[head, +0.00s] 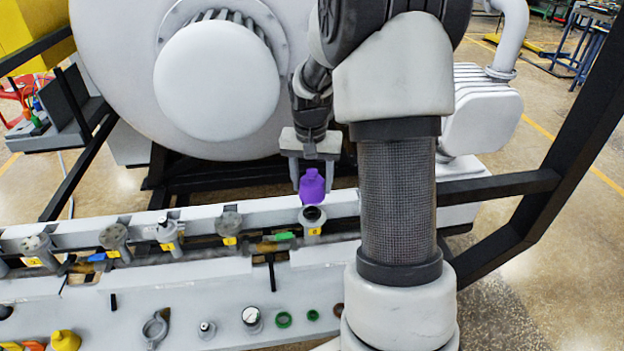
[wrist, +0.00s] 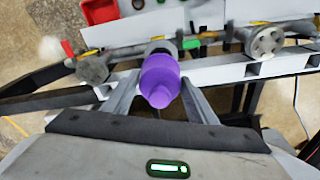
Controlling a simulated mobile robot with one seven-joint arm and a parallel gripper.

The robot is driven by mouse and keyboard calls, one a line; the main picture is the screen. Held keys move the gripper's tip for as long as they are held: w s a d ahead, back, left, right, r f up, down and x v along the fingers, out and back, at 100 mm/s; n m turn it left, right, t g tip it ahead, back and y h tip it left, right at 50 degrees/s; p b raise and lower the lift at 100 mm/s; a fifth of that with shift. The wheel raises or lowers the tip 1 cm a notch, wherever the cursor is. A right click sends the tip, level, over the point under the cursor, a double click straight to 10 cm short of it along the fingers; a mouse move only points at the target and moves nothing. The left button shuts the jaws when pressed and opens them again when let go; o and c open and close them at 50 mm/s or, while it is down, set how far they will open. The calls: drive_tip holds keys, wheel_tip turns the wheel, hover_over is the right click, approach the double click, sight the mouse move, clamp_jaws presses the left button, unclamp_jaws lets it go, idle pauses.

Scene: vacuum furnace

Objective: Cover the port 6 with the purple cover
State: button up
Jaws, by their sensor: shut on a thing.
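The purple cover (head: 312,188) is held between the two fingers of my gripper (head: 312,173), which is shut on it. In the head view the cover hangs just above an open port (head: 313,213) with a dark mouth and a yellow tag; I cannot read its number surely. A small gap seems to show between cover and port. In the wrist view the purple cover (wrist: 160,80) sits between the fingers of my gripper (wrist: 160,92) and hides most of the port (wrist: 158,47) behind it.
Several other ports stand along the pipe to the left, including a flanged one (head: 230,224) and one with a narrow top (head: 166,234). A green handle (head: 285,236) lies beside the target port. Loose parts, including a yellow cover (head: 66,341), lie on the front shelf (head: 190,290).

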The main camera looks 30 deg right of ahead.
sight(312, 210)
drive_tip(key=shift+f+b, duration=2)
drive_tip(key=shift+f, duration=1.15)
drive_tip(key=shift+f, duration=0.2)
drive_tip(key=o, duration=1.1)
drive_tip(key=shift+o, duration=0.2)
wheel_tip(312, 210, up, 17)
drive_tip(key=s+a, duration=0.1)
drive_tip(key=shift+s+a+r, duration=0.15)
drive_tip(key=shift+s+r, duration=0.05)
drive_tip(key=shift+s, duration=0.15)
drive_tip(key=s+a+r+n+t+p, duration=0.1)
drive_tip(key=s+a+r+n+t, duration=0.1)
drive_tip(key=s+a, duration=0.4)
drive_tip(key=s+a+r+n+t+p, duration=0.2)
drive_tip(key=s+a+n, duration=0.3)
drive_tip(key=s, duration=1)
drive_tip(key=shift+s+a+r+y, duration=0.25)
drive_tip(key=shift+a+r+y, duration=0.15)
drive_tip(key=shift+a+r, duration=0.6)
